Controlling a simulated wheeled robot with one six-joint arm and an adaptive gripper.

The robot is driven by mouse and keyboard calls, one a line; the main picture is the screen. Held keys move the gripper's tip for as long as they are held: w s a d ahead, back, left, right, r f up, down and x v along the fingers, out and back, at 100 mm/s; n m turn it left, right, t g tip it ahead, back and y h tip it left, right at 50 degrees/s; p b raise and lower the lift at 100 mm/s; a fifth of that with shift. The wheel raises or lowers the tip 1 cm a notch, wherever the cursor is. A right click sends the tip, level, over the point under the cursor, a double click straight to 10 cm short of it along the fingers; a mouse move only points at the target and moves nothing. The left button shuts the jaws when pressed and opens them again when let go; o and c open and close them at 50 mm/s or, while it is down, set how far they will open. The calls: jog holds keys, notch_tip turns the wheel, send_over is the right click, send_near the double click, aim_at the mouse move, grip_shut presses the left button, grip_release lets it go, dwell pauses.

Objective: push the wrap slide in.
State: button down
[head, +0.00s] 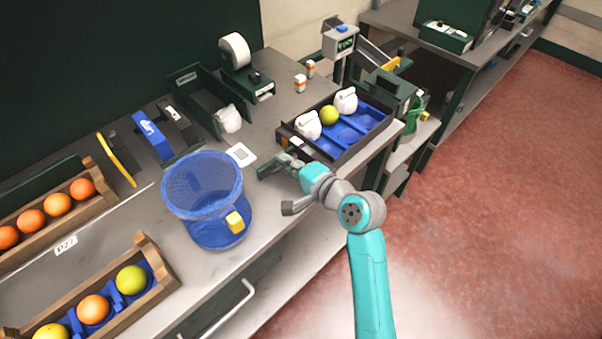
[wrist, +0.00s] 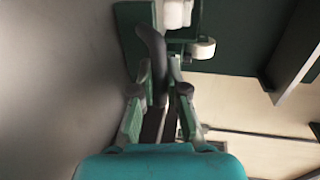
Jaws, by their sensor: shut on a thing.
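The green wrapping unit (head: 203,88) stands at the back of the bench, with a white wrapped bundle (head: 228,119) at its near end. My gripper (head: 268,168) is low over the bench, between the blue basket and the dark tray. In the wrist view, my gripper (wrist: 160,78) is closed around a dark curved handle (wrist: 150,45), which rises between the fingers. Beyond it are a green part (wrist: 130,22) and a white bundle (wrist: 175,12). I cannot tell how far in the wrap slide sits; its join with the handle is hidden.
A blue basket (head: 190,190) stands left of my gripper. A dark tray (head: 342,148) with a blue liner holds two white bundles and a yellow-green fruit to the right. A white square (head: 241,154) lies on the bench. Wooden fruit racks (head: 158,257) stand at the left.

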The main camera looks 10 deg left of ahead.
aim_at(236, 122)
jog(key=r+x, duration=0.1)
jog(key=x, duration=0.4)
jog(key=r+x, duration=0.1)
jog(key=x, duration=0.5)
jog(key=r+x, duration=0.1)
jog(key=x, duration=0.4)
jog(key=shift+w+a+r, duration=0.25)
jog(key=shift+w+a, duration=0.15)
jog(key=shift+a, duration=0.15)
jog(key=c, duration=1.2)
grip_release()
jog(key=shift+a, duration=0.1)
jog(key=v, duration=1.2)
jog(key=shift+w, duration=0.1)
